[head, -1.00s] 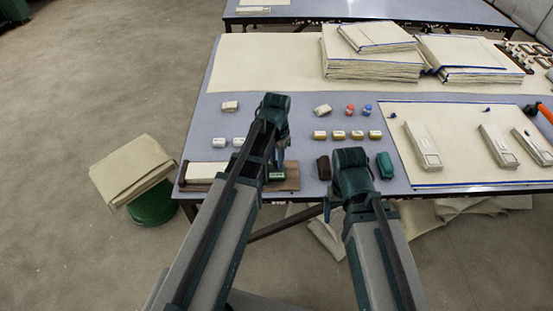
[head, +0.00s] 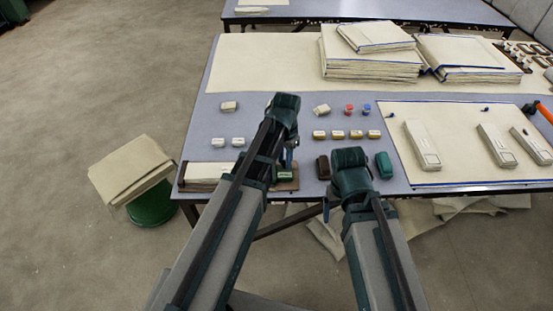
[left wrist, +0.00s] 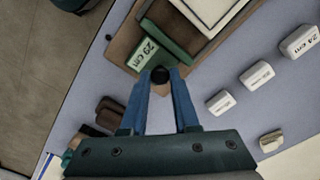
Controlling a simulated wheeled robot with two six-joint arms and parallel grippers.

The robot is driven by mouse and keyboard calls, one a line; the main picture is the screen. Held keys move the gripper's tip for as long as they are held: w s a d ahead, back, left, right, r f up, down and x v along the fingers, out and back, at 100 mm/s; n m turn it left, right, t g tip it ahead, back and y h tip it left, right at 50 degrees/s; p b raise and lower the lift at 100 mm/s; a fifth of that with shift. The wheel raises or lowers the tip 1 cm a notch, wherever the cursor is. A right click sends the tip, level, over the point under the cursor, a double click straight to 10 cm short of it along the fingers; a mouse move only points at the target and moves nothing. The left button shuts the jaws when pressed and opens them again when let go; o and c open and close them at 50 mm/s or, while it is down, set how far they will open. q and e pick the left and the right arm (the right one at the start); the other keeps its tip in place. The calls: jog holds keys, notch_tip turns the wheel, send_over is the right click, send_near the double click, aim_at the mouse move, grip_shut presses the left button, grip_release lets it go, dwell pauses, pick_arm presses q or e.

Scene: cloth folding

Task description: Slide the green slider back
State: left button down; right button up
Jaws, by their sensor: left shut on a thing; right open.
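The green slider (left wrist: 150,50) carries a "29 cm" label and a black knob (left wrist: 160,75). It sits near the right end of a brown wooden board (head: 183,181), and its label shows in the head view (head: 285,175). A cream cloth piece (head: 207,171) lies on the board to its left. My left gripper (left wrist: 160,82) is shut on the knob, with its blue fingers on either side; in the head view its arm hides part of the slider and board. My right gripper (head: 327,209) is open at the table's front edge, apart from the slider.
Small labelled blocks (head: 346,134) stand in rows behind the board. A brown block (head: 322,167) and a green block (head: 384,165) flank my right gripper. Cloth stacks (head: 370,65) lie at the back. A cream mat (head: 455,125) with sliding gauges is at right.

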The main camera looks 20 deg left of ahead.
pick_arm(q)
jog(key=shift+w+d, duration=0.2)
jog(key=shift+d, duration=0.5)
jog(key=c, duration=0.7)
grip_release()
jog(key=shift+d, duration=0.1)
jog(key=shift+o, duration=0.2)
jog(key=shift+r, duration=0.1)
notch_tip(320, 180, up, 14)
jog(key=p, duration=1.4)
jog(key=shift+f, duration=0.2)
